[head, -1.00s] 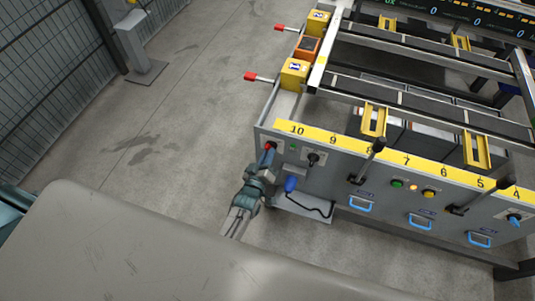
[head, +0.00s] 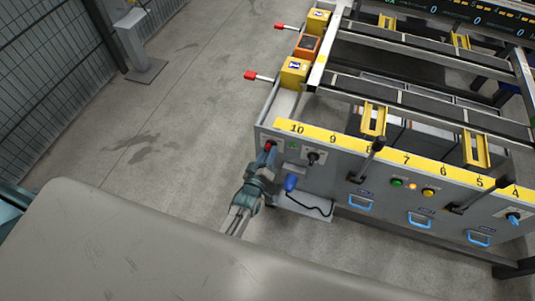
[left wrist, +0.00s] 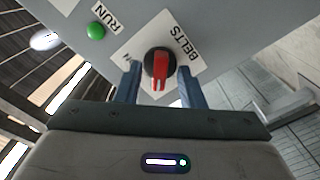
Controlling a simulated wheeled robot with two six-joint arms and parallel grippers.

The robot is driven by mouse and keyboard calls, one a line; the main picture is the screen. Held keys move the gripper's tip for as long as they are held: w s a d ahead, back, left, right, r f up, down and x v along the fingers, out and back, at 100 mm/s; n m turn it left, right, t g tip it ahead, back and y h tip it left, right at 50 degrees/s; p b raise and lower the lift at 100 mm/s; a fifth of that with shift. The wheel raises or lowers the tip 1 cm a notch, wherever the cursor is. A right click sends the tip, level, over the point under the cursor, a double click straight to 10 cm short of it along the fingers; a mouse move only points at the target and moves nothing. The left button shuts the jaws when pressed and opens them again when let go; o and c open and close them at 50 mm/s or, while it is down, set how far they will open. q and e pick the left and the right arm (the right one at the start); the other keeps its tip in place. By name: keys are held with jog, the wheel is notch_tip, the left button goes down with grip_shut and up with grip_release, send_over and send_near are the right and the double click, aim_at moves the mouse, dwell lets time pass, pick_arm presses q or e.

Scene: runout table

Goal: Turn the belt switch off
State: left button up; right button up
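The belt switch (left wrist: 159,66) is a round black knob with a red handle on a white plate marked "BELTS". In the left wrist view its red handle points down toward my gripper, a little off straight. In the head view it is the small red spot (head: 269,146) at the left end of the grey panel. My left gripper (head: 266,158) is at the switch. In the left wrist view its two blue fingers (left wrist: 160,84) are open, one on each side of the knob, with gaps visible. My right gripper is not in view.
A green lamp marked "RUN" (left wrist: 96,31) is beside the switch plate. Along the grey panel (head: 330,184) are a black knob (head: 314,158), a blue hanging part (head: 290,183), levers and blue handles. The floor (head: 190,110) left of the table is clear.

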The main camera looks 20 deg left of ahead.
pick_arm(q)
jog(key=s+b, duration=0.1)
jog(key=s, duration=0.9)
jog(key=shift+s+a+b, duration=0.2)
jog(key=shift+s+b, duration=0.15)
jog(key=shift+s, duration=0.05)
jog(key=s+a+f+m+g, duration=0.2)
jog(key=s+f+g, duration=0.3)
jog(key=f, duration=0.7)
jog(key=s+a+f+m+g, duration=0.25)
jog(key=s+f, duration=0.45)
jog(key=f, duration=0.4)
jog(key=s+a+f+m+g, duration=0.1)
jog(key=s+a+f+g, duration=0.2)
jog(key=s+f, duration=0.2)
jog(key=s+a+f+m+g+y, duration=0.1)
jog(key=s+f, duration=0.4)
jog(key=s, duration=0.7)
jog(key=s+a+f+m+g, duration=0.2)
jog(key=s+a+f+g, duration=0.3)
jog(key=s, duration=0.3)
jog(key=shift+s+a+m, duration=0.25)
jog(key=shift+a+m, duration=0.1)
jog(key=shift+a, duration=0.05)
